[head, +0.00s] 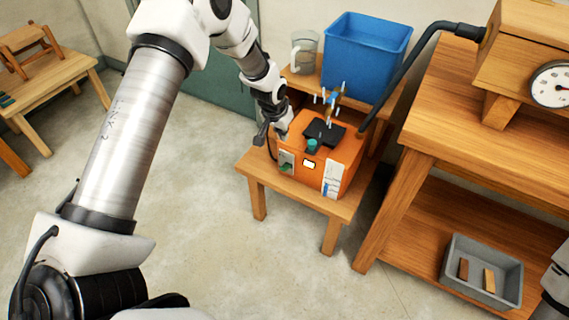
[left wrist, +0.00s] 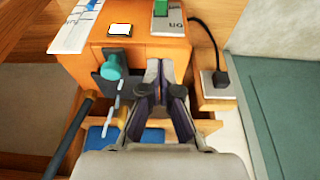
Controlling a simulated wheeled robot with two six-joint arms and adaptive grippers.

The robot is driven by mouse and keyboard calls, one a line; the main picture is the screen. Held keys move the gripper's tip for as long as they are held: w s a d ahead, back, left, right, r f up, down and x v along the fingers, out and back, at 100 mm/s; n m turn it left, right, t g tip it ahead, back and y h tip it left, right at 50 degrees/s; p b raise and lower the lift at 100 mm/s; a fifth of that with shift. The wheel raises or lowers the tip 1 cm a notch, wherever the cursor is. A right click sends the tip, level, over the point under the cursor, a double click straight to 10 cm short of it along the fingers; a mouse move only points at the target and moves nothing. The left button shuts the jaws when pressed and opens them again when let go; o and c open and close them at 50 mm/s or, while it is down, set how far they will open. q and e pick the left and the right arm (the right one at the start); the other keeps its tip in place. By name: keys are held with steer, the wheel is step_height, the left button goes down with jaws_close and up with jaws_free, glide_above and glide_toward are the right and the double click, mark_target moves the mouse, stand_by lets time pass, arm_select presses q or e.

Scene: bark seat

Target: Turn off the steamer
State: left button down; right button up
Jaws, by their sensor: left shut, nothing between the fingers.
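The steamer is an orange box (head: 347,151) with a teal cap (head: 312,145) and a black plate on top. It stands on a small wooden stool (head: 262,172). On its front left is a switch panel with a green switch (head: 286,168), which also shows at the top of the left wrist view (left wrist: 162,32). My left gripper (head: 284,134) is at the steamer's left top edge, close above the switch panel. In the left wrist view its fingers (left wrist: 160,66) are together and empty, just short of the green switch. I cannot tell whether they touch the steamer. My right gripper is out of view.
A black hose (head: 402,77) runs from the steamer to a wooden box (head: 530,37) with a gauge (head: 552,84) on the bench at right. A blue tub (head: 366,60) and a glass jug (head: 304,52) stand behind. A grey tray (head: 482,291) is on the lower shelf.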

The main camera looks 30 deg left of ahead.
arm_select(q)
steer(key=b, duration=0.3)
glide_above(286, 166)
steer(key=x, duration=0.3)
steer(key=s+x, duration=0.1)
steer(key=x, duration=0.2)
steer(key=s+x, duration=0.1)
steer(key=x, duration=0.3)
steer(key=shift+f, duration=0.4)
steer(key=shift+s+f, duration=0.75)
steer(key=shift+f, duration=0.35)
steer(key=shift+s+f, duration=0.2)
steer(key=shift+f, duration=0.1)
